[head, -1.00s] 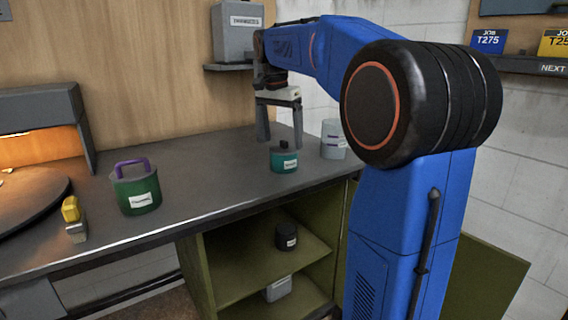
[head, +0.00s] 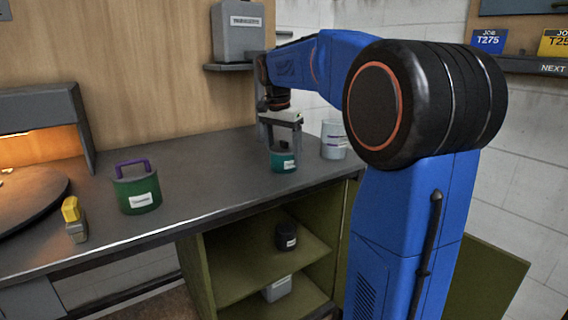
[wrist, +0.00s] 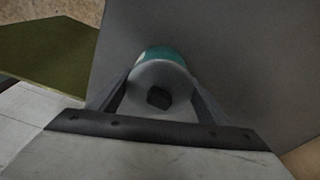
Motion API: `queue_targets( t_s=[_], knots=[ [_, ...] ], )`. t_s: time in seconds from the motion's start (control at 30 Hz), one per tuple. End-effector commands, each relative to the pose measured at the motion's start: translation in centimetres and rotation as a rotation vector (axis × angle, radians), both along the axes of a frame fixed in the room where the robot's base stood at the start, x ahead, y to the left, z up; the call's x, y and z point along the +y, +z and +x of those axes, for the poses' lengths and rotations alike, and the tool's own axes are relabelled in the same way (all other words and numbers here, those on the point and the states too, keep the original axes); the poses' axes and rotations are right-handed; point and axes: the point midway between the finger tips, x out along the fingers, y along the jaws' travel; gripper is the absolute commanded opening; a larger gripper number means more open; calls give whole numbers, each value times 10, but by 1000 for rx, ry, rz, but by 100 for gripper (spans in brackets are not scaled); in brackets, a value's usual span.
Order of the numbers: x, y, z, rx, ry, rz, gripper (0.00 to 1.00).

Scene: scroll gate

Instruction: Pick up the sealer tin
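A teal tin (head: 284,163) with a dark top knob and a white label stands upright on the workbench. Its label is too small to read, so I cannot confirm that it is the sealer tin. My gripper (head: 283,147) points down over it, with one finger on each side of its upper part. In the wrist view the tin (wrist: 165,54) shows a pale round lid and dark knob between my two fingers (wrist: 162,88). The gripper looks open, and I cannot tell whether either finger touches the tin.
A white tin (head: 334,140) stands close by on the right. A green pot (head: 138,192) with a purple handle and a yellow-topped item (head: 74,220) stand left on the workbench (head: 215,175). A black tin (head: 286,236) and a grey box (head: 277,289) sit on shelves below.

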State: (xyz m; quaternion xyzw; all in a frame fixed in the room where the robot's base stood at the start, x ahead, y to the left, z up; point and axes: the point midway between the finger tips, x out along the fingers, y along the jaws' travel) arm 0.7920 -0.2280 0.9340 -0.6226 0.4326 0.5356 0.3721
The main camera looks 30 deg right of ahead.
Motion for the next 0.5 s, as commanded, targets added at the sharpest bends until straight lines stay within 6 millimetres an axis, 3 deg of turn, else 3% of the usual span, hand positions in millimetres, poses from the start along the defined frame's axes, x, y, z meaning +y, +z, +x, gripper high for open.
queue_targets(
  t_s=[0.33, 0.5],
  knots=[
    [0, 3, 0, -1, 0, -1, 39],
    [0, 22, 1, -3, -1, -1, 39]
  ],
)
